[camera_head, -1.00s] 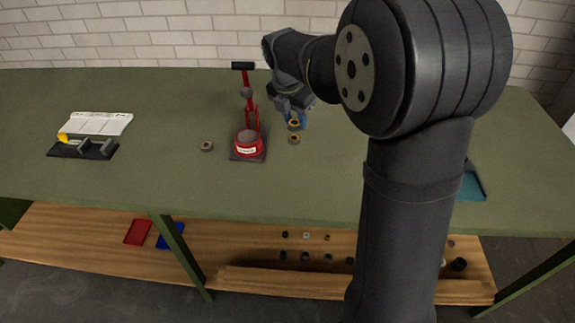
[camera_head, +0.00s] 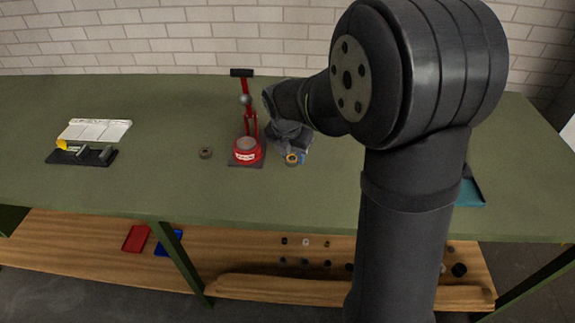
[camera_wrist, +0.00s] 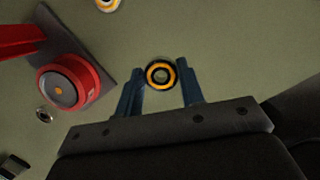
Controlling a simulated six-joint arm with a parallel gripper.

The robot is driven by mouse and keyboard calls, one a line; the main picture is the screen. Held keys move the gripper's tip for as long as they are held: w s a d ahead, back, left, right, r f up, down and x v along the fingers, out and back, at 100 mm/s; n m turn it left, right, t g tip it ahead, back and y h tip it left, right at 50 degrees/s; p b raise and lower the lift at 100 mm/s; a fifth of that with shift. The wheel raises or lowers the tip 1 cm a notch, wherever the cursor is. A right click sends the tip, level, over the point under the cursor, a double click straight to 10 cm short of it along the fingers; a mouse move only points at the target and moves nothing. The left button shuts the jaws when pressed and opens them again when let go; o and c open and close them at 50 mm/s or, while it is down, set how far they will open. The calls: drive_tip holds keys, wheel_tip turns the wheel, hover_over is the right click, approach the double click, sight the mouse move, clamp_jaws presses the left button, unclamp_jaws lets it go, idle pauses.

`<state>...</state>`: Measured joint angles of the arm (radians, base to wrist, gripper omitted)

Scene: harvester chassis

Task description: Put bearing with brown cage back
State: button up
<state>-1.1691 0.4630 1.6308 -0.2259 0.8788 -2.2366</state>
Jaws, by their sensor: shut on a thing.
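My gripper (camera_wrist: 162,76) is shut on a bearing with an orange-brown cage (camera_wrist: 161,74), which sits between its two blue-grey fingers in the wrist view. In the head view this bearing (camera_head: 292,159) shows at the tip of my gripper, just right of the red press; whether it touches the table is hard to tell. Another ring with an orange band (camera_wrist: 108,3) is cut off by the top edge of the wrist view. A dull brown-grey ring (camera_head: 205,153) lies on the table left of the press.
A red press (camera_head: 247,152) stands close left of my gripper and also fills the left of the wrist view (camera_wrist: 72,84). A black fixture with white sheet (camera_head: 82,155) stands far left. A teal tray (camera_head: 471,192) is partly hidden at right. The front middle table is clear.

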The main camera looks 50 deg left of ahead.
sight(287, 174)
drive_tip(key=shift+s+a+f, duration=0.35)
drive_tip(key=shift+a+f, duration=0.1)
drive_tip(key=shift+a, duration=0.1)
drive_tip(key=shift+s+x, duration=0.2)
drive_tip(key=shift+x, duration=0.75)
drive_tip(key=shift+s+x, duration=0.25)
drive_tip(key=shift+x, duration=0.7)
drive_tip(key=shift+d+f, duration=0.15)
drive_tip(key=shift+f, duration=0.1)
drive_tip(key=o, duration=1)
drive_tip(key=v, duration=1.2)
drive_tip(key=shift+r, duration=0.15)
